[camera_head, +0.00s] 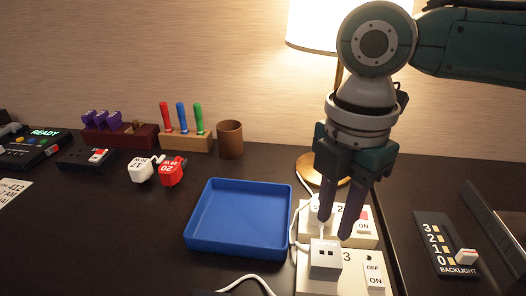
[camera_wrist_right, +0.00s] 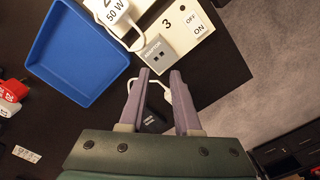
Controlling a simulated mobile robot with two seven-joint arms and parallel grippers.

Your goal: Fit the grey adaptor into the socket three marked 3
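The grey adaptor (camera_head: 325,253), with two dark slots on its face, sits at the left part of the socket three block (camera_head: 343,282), beside the mark 3. It also shows in the right wrist view (camera_wrist_right: 157,54), next to the 3. I cannot tell whether it is pressed fully in. My right gripper (camera_head: 335,228) is open and empty, its fingers pointing down just above the adaptor; the wrist view (camera_wrist_right: 160,73) shows the fingers apart, with nothing between them. The socket three switch (camera_head: 374,277) reads OFF and ON. My left gripper is not in view.
The socket two block (camera_head: 365,240) is behind, with a white 50 W plug (camera_wrist_right: 106,8) in the wrist view. A blue tray (camera_head: 240,248) is to the left; white cables run between. A lamp (camera_head: 312,25) stands behind. A backlight panel (camera_head: 432,235) lies right.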

